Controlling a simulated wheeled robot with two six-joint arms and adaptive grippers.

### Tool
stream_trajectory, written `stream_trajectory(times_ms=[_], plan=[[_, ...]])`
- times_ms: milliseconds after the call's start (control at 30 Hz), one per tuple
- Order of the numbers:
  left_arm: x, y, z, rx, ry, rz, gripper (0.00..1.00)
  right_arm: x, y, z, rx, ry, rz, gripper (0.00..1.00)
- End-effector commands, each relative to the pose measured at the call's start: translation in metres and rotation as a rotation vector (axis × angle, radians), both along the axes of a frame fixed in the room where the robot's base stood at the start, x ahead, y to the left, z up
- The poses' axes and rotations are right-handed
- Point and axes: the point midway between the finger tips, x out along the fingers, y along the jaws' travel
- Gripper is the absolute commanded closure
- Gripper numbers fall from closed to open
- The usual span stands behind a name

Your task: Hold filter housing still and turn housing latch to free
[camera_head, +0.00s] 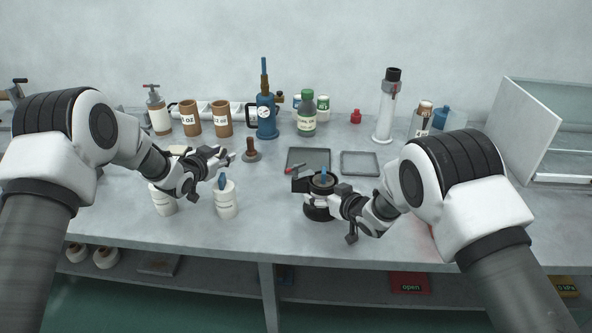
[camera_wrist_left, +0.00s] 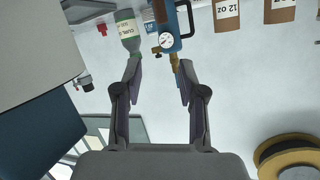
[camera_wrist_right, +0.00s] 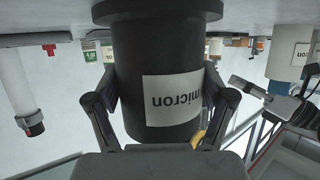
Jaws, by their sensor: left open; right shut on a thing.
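The filter housing (camera_head: 317,213) is a black upright cylinder near the table's front edge, right of centre in the head view. In the right wrist view its body (camera_wrist_right: 128,52) fills the middle and bears a white label reading "micron". A blue piece, seemingly the housing latch (camera_head: 324,171), stands on its top. My right gripper (camera_head: 321,200) is shut around the housing's side, with one finger on each side in the right wrist view. My left gripper (camera_head: 225,157) is open and empty in the air, left of the housing and well apart from it. Its spread fingers also show in the left wrist view (camera_wrist_left: 159,66).
Two white jars (camera_head: 163,203) (camera_head: 227,205) stand under and beside my left gripper; the right one has a blue top. Shallow dark trays (camera_head: 360,174) lie behind the housing. A blue gauge pump (camera_head: 266,125), green bottle (camera_head: 307,122) and brown cups (camera_head: 190,119) line the back.

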Motion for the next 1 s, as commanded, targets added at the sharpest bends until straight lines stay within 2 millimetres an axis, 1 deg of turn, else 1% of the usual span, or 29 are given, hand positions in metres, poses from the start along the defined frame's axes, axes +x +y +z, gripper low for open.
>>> stream_trajectory(times_ms=[33, 67, 100, 167, 233, 300, 400, 433, 533, 633, 900, 1000], plan=[[-0.018, 0.001, 0.003, -0.070, -0.049, -0.020, 0.60, -0.001, 0.000, -0.002, -0.001, 0.003, 0.000, 0.75], [-0.030, -0.001, 0.007, -0.118, -0.083, -0.034, 0.60, -0.001, 0.000, -0.002, -0.001, 0.003, 0.000, 0.75], [-0.046, -0.006, 0.012, -0.179, -0.128, -0.060, 0.60, -0.001, 0.000, -0.002, -0.001, 0.003, 0.000, 0.75], [-0.071, -0.018, 0.021, -0.269, -0.186, -0.105, 0.60, -0.001, 0.000, -0.002, -0.001, 0.003, 0.000, 0.75], [-0.102, -0.047, 0.025, -0.356, -0.223, -0.184, 0.60, -0.001, 0.000, -0.002, -0.001, 0.003, 0.000, 0.75], [-0.127, -0.091, 0.016, -0.389, -0.208, -0.288, 0.60, -0.001, 0.000, -0.002, -0.001, 0.003, 0.001, 0.75], [-0.142, -0.127, 0.005, -0.385, -0.178, -0.370, 0.60, -0.001, 0.000, -0.001, -0.001, 0.002, 0.000, 0.75], [-0.144, -0.132, 0.002, -0.385, -0.172, -0.382, 0.60, -0.001, 0.000, -0.001, -0.001, 0.002, 0.000, 0.75], [-0.142, -0.143, -0.001, -0.382, -0.165, -0.399, 0.60, 0.000, 0.000, -0.001, -0.001, 0.002, 0.000, 0.75], [-0.131, -0.152, 0.000, -0.380, -0.166, -0.401, 0.60, -0.001, 0.000, -0.001, -0.001, 0.003, 0.000, 0.75], [-0.079, -0.191, -0.001, -0.380, -0.167, -0.398, 0.60, -0.001, 0.000, -0.001, -0.001, 0.002, 0.000, 0.75], [-0.064, -0.202, 0.000, -0.381, -0.167, -0.397, 0.60, -0.001, 0.000, -0.001, -0.001, 0.003, 0.000, 0.75]])
